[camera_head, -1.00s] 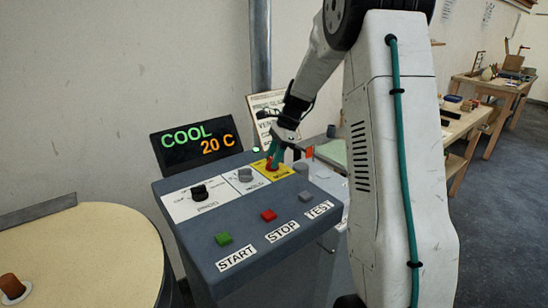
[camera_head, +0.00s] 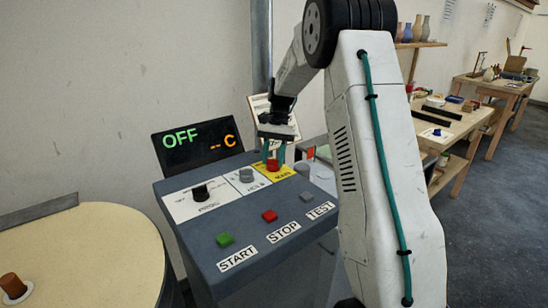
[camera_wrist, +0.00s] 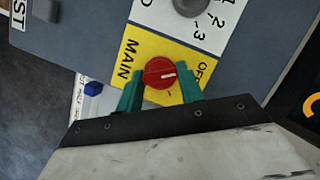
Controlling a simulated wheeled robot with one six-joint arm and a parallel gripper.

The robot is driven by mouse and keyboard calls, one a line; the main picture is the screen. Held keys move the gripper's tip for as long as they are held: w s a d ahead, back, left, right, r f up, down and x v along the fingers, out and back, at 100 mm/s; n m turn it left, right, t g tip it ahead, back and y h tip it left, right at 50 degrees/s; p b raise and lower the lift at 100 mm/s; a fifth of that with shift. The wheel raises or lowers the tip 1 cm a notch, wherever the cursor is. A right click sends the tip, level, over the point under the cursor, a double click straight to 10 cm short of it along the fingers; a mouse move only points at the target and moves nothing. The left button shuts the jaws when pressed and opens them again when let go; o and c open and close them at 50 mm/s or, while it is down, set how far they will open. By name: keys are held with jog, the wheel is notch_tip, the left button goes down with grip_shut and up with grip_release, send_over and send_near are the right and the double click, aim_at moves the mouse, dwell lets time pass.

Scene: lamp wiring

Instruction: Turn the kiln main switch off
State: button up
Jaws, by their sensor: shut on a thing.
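The kiln main switch is a red round knob (camera_wrist: 159,73) with a white pointer line, on a yellow plate (camera_wrist: 143,45) marked MAIN and OFF in the wrist view. The pointer line lies toward the OFF side. In the head view the red knob (camera_head: 272,165) sits at the back right of the grey control panel (camera_head: 185,222). My gripper (camera_wrist: 160,88) has its green fingers on both sides of the knob and is shut on it. The display (camera_head: 198,143) reads OFF with dashes and C.
A black PROG knob (camera_head: 200,192) and a grey HOLD knob (camera_head: 246,174) stand left of the main switch. START (camera_head: 224,239), STOP (camera_head: 269,215) and TEST (camera_head: 306,197) buttons lie nearer the front.

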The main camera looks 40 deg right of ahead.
jog(key=shift+n+h, duration=0.4)
jog(key=shift+n, duration=0.7)
jog(key=o, duration=1)
jog(key=v, duration=0.8)
jog(key=shift+w+f, duration=0.1)
jog(key=shift+w, duration=0.1)
